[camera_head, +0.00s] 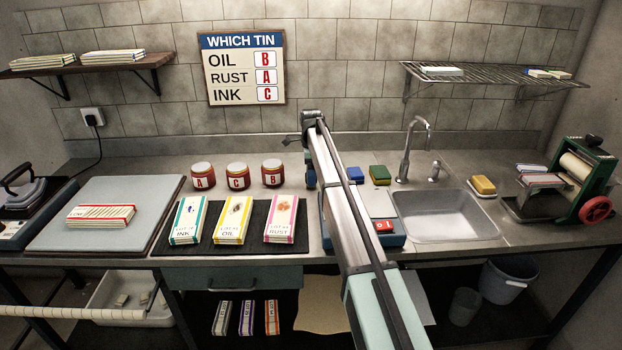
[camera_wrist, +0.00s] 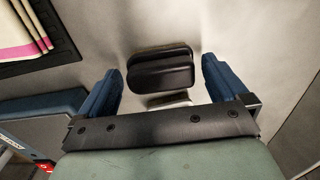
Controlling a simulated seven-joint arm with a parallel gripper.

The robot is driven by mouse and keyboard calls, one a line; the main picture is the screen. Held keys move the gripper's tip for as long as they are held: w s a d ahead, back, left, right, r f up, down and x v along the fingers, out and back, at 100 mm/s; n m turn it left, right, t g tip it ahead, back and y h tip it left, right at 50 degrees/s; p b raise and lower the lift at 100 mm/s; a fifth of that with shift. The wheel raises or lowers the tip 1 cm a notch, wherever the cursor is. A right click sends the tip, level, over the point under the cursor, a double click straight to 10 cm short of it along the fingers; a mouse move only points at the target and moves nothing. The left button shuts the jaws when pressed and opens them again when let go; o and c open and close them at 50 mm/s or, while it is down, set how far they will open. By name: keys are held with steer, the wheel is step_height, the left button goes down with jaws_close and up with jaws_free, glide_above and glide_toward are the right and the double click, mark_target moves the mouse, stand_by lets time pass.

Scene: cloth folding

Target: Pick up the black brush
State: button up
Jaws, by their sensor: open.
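The black brush (camera_wrist: 160,74) lies on the grey worktop in the wrist view, with a rounded dark top and a small pale part showing below it. My gripper (camera_wrist: 161,82) is open, with one blue finger on each side of the brush and a visible gap at each side in the picture. Whether the fingers reach down to the brush's height I cannot tell. In the head view, a blue finger of my gripper (camera_head: 311,178) shows just right of the jars, and my arm hides the brush.
Left are a black mat (camera_head: 190,247) with folded cloth stacks and lettered jars (camera_head: 238,176).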

steer(key=shift+f, duration=0.15)
steer(key=shift+c, duration=0.2)
steer(key=c, duration=0.9)
step_height(320, 180, up, 10)
steer(key=shift+r, duration=0.1)
